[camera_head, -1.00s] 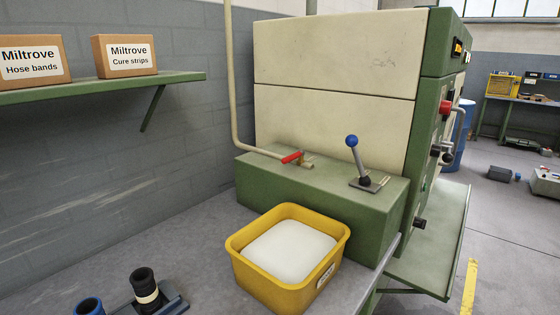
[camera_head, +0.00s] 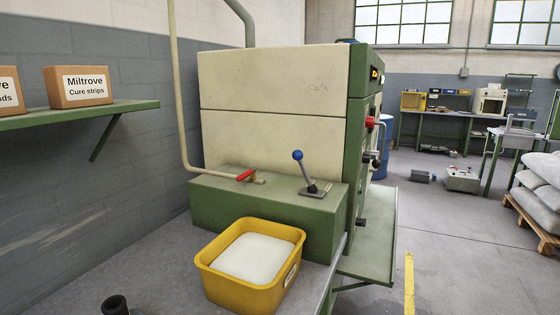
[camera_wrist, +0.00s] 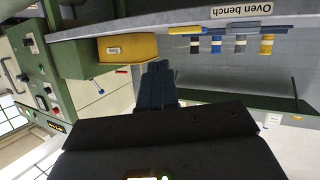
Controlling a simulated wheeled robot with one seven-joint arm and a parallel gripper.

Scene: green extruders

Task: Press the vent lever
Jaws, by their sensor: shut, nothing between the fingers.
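A lever with a blue ball knob (camera_head: 298,155) stands on a dark base plate on the green ledge (camera_head: 235,209) of the extruder. It leans slightly left. A red handle (camera_head: 246,175) sits on the pipe fitting left of it. Neither carries a readable label, so I cannot tell by name which is the vent lever. In the wrist view, which is upside down, the blue knob (camera_wrist: 101,91) and red handle (camera_wrist: 122,71) show small, left of my gripper (camera_wrist: 158,66). My gripper is shut, empty and apart from both.
A yellow tub (camera_head: 214,273) of white material stands on the bench in front of the ledge. A green shelf (camera_head: 128,110) holds boxes on the left wall. Open floor (camera_head: 450,230) lies right of the machine.

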